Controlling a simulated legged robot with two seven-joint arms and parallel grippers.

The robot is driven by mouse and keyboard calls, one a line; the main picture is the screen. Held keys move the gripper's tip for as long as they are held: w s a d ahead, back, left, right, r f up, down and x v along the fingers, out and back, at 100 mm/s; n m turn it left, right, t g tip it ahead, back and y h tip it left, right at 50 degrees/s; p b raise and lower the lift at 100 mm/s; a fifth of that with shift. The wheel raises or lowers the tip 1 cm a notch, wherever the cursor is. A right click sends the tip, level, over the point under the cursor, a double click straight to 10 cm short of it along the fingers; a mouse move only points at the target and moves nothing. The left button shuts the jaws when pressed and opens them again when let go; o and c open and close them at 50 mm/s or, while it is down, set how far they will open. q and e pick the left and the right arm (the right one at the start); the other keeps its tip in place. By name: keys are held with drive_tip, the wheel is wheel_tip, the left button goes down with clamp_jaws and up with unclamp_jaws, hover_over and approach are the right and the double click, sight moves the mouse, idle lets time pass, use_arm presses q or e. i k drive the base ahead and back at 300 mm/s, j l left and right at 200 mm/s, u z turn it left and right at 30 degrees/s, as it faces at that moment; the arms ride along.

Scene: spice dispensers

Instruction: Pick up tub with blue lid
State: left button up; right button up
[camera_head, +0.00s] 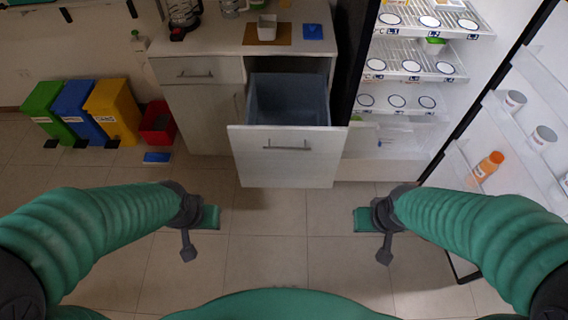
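I cannot make out a tub wearing a blue lid for certain. A white open tub (267,28) stands on a brown board on the counter. A flat blue item (313,32) lies on the counter to its right; I cannot tell if it is a lid. Another small blue item (157,157) lies on the floor in front of the bins. My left gripper (200,226) hangs over the floor, left of the open drawer. My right gripper (374,228) hangs right of the drawer. Both are apart from these objects; their finger opening is unclear.
A deep pull-out drawer (287,153) stands open below the counter (215,40). An open fridge (400,85) with labelled shelves is at the right, its door (505,125) holding jars and an orange bottle. Coloured bins (113,110) stand at the left. The tiled floor ahead is mostly clear.

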sight(266, 25)
drive_tip(key=i+j+z, duration=0.15)
drive_tip(key=z, duration=0.3)
drive_tip(key=i+j+z, duration=0.15)
drive_tip(key=z, duration=0.25)
drive_tip(key=j+z, duration=0.45)
drive_tip(key=i+j+z, duration=0.1)
drive_tip(key=j, duration=0.6)
drive_tip(key=i+j+z, duration=0.15)
drive_tip(key=j, duration=0.6)
drive_tip(key=i+j+z, duration=0.1)
drive_tip(key=j, duration=0.6)
